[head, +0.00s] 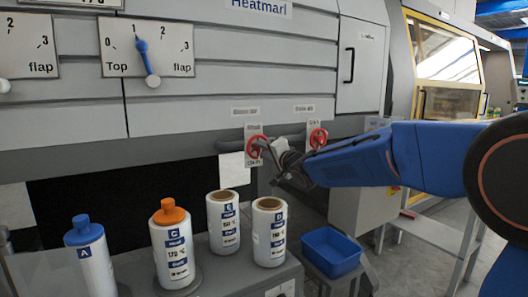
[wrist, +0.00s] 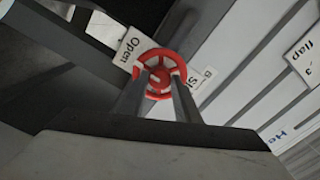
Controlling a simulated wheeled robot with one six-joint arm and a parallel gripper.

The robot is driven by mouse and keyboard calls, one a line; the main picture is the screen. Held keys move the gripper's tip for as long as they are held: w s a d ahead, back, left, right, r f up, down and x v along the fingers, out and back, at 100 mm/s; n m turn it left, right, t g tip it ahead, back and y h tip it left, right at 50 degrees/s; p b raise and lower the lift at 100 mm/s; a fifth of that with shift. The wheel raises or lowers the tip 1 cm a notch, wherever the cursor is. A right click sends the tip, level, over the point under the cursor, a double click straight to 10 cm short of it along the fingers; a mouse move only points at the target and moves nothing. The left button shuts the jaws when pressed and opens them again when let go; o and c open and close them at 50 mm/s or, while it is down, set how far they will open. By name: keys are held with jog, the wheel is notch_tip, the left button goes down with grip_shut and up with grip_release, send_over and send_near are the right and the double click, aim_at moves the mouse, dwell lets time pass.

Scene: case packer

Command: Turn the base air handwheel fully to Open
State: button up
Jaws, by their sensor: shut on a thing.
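Two red handwheels sit on the grey machine front in the head view. The left handwheel (head: 255,148) has a plate marked Open below it; the sign above it is too blurred to read surely. The right handwheel (head: 318,138) is apart from my gripper. My gripper (head: 270,150) is at the left handwheel. In the wrist view, the red handwheel (wrist: 160,54) lies at the tips of my gripper (wrist: 160,82), and its two fingers are shut on it. The Open label (wrist: 134,45) is at the wheel's upper left, and a partly hidden label is at its right.
Bottles and rolls, such as the orange-capped bottle (head: 171,243), stand on a grey ledge below. A blue bin (head: 331,251) is beside them. A Top flap dial (head: 148,48) is at the upper left. A stepped frame (head: 440,228) stands at the right.

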jog(key=shift+f, duration=0.1)
dwell(0.3)
jog(key=o, duration=1)
jog(key=shift+o, duration=0.2)
jog(key=shift+d, duration=0.1)
jog(key=v, duration=1.7)
jog(key=shift+s, duration=0.2)
jog(key=shift+d, duration=0.1)
